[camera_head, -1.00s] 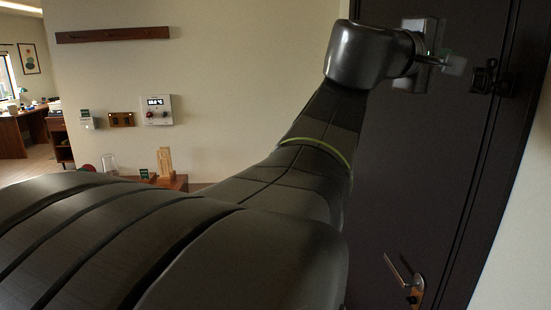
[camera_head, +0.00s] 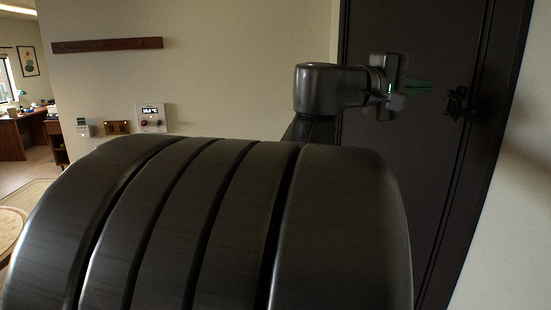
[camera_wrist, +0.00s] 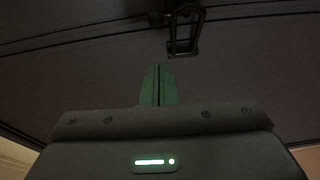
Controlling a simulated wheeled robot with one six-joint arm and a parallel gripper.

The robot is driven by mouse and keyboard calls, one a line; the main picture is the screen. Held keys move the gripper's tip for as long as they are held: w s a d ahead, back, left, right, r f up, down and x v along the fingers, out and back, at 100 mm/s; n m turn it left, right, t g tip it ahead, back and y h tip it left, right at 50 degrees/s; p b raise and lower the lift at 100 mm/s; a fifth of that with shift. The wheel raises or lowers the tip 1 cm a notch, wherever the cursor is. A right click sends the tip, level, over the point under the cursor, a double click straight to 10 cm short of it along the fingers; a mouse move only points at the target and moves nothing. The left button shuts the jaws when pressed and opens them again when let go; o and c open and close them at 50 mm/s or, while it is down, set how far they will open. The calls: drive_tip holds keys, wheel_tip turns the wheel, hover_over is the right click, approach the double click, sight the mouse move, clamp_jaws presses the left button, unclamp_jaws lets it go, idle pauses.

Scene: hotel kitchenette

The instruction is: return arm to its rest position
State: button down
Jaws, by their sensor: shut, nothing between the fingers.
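My gripper (camera_head: 417,88) is at the upper right in the head view, in front of the dark door (camera_head: 400,160). In the wrist view my gripper (camera_wrist: 158,70) shows its two greenish fingers together, with nothing between them. A dark metal latch (camera_head: 457,102) on the door is just right of the fingertips in the head view. The latch also shows in the wrist view (camera_wrist: 183,45), beyond the fingertips, with a gap in the picture. My own arm covers much of the lower head view and hides the lower door.
A wooden rail (camera_head: 107,45) is on the pale wall. A thermostat panel (camera_head: 151,118) and a brass plate (camera_head: 117,127) hang below it. A desk (camera_head: 20,135) stands far left. A round rug or table edge (camera_head: 8,235) shows at the lower left.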

drive_tip(key=w+m+g+p, duration=0.1)
drive_tip(key=w+a+m+g+p, duration=0.1)
drive_tip(key=g, duration=0.1)
drive_tip(key=shift+w+h, duration=0.2)
drive_tip(key=shift+h, duration=0.2)
